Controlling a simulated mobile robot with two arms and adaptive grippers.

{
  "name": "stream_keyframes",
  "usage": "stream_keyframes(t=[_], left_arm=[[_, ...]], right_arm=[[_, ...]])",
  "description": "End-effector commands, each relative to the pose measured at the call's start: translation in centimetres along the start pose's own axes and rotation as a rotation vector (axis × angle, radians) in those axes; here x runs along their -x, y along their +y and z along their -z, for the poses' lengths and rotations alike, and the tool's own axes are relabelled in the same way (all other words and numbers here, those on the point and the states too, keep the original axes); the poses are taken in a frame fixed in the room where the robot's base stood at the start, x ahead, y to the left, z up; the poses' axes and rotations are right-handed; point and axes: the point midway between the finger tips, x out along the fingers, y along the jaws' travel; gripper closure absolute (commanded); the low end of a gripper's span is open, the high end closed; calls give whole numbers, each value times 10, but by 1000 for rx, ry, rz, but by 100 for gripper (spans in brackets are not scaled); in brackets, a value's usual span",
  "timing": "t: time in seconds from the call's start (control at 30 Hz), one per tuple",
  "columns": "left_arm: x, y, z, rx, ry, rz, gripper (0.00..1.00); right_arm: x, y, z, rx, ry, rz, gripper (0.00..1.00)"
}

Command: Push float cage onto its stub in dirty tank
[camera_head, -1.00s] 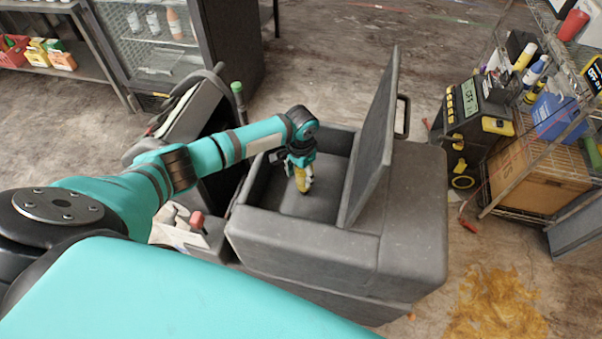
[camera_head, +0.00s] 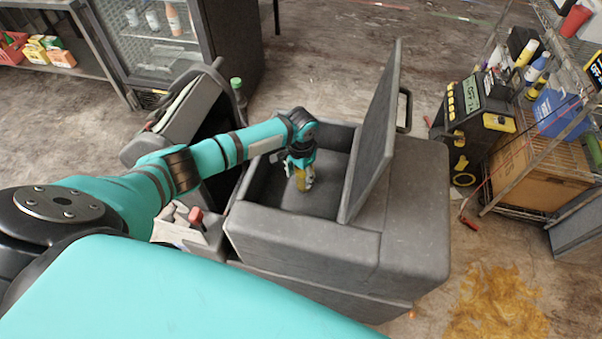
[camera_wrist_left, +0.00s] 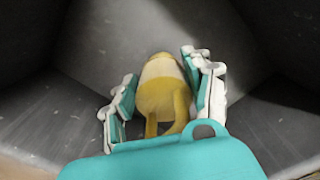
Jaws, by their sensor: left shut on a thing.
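The float cage (camera_wrist_left: 160,92) is a yellowish, rounded piece with a paler cap and leg-like bars. It sits between the two fingers of my left gripper (camera_wrist_left: 160,98), which is shut on it. In the head view my left gripper (camera_head: 300,174) points down inside the open dark grey tank (camera_head: 325,200), with the yellow cage (camera_head: 302,184) low between its fingers. The tank's lid (camera_head: 370,135) stands up on the right side of the opening. The stub is not visible; I cannot tell whether the cage touches it. My right gripper is not in view.
Grey tank walls surround the gripper closely. A grey machine (camera_head: 180,120) stands to the left of the tank. A black and yellow device (camera_head: 474,120) and a wire shelf (camera_head: 525,170) stand to the right. A yellow-brown stain (camera_head: 497,305) lies on the floor at lower right.

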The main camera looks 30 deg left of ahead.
Motion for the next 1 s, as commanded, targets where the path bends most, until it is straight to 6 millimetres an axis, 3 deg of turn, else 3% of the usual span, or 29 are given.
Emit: stream_keyframes(t=[0.27,0.3,0.5,0.8,1.0], left_arm=[[-8,1,0,-1,1,-1,81],[-7,0,0,-1,1,-1,45],[-7,0,0,-1,0,-1,22],[-4,0,0,0,0,0,22],[25,0,1,-2,4,0,22]], right_arm=[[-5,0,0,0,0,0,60],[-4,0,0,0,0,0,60],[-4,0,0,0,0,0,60],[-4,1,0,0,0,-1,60],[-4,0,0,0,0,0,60]])
